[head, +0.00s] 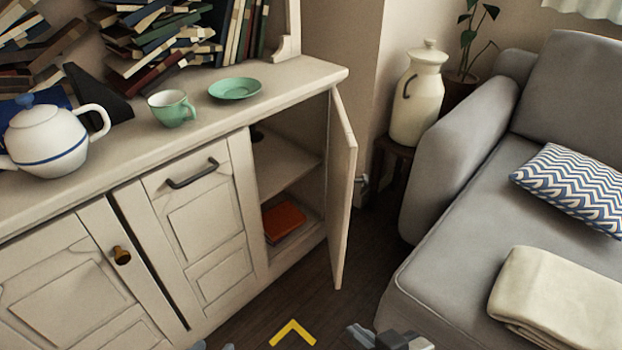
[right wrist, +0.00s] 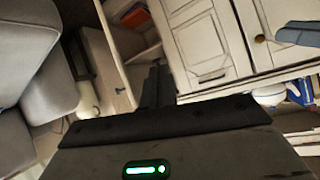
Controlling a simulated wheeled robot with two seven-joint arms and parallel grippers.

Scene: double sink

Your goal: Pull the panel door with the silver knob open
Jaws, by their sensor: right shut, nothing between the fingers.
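The cream panel door (head: 342,200) at the right end of the cabinet stands wide open, with its edge toward me. Its silver knob (head: 361,184) shows on the far side of the door, to the right. The door also shows in the right wrist view (right wrist: 112,62). My right gripper (head: 362,337) is at the bottom of the head view, below and apart from the door. In the right wrist view its fingers (right wrist: 155,85) are together, with nothing between them. My left gripper (head: 213,346) barely shows at the bottom edge, and its fingers are mostly cut off.
The open compartment holds a shelf and an orange-red book (head: 283,221). A teapot (head: 47,140), green cup (head: 172,108) and saucer (head: 235,88) stand on the cabinet top. A grey sofa (head: 450,250) is at the right. Dark floor (head: 320,305) lies clear between.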

